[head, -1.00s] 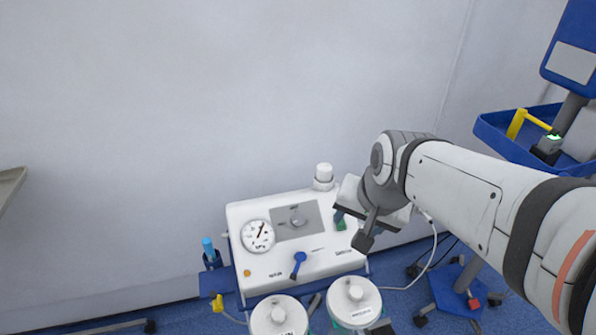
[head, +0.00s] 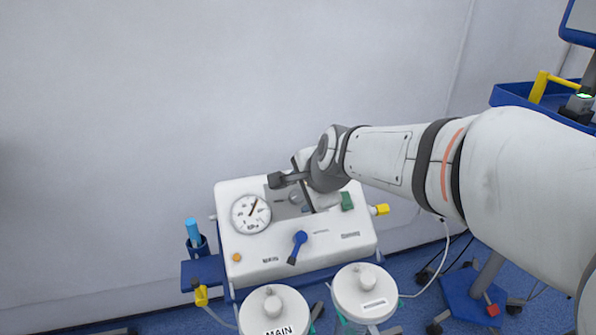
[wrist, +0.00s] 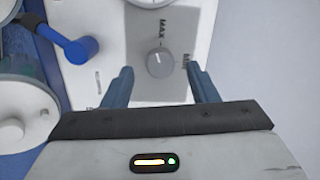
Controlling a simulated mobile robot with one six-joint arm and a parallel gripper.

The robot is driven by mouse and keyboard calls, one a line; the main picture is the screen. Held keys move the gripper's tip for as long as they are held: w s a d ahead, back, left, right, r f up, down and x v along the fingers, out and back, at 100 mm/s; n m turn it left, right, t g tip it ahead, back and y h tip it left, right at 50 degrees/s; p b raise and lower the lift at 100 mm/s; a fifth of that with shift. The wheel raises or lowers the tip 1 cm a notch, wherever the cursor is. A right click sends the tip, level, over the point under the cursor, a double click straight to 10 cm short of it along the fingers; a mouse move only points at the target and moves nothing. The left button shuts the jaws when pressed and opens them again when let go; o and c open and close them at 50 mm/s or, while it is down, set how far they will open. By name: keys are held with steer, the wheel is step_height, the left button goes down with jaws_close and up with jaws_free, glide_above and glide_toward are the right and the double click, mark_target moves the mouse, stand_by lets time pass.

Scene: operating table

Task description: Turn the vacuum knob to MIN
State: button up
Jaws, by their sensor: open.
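The vacuum knob (wrist: 160,63) is a small round grey knob on a grey plate with MAX and MIN marks in the wrist view. It also shows in the head view (head: 295,198), close to my gripper. A pale line on the knob's face is too small to read surely. In the wrist view my gripper (wrist: 158,78) is open, its two blue-grey fingers on either side of the knob with gaps, not visibly touching it. The white suction unit (head: 250,255) carries the knob. Its gauge (head: 251,214) has a dark needle pointing up and to the right.
A blue lever (head: 298,246) sits on the unit's front below the knob. A green switch (head: 347,201) is right of the knob. Two white-lidded jars (head: 363,292) stand in front. A blue cart tray (head: 520,95) is at far right. The wall behind is bare.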

mark_target(297, 197)
steer(key=shift+x, duration=1.25)
steer(key=c, duration=0.9)
steer(key=shift+d, duration=0.1)
steer(key=shift+c, duration=0.3)
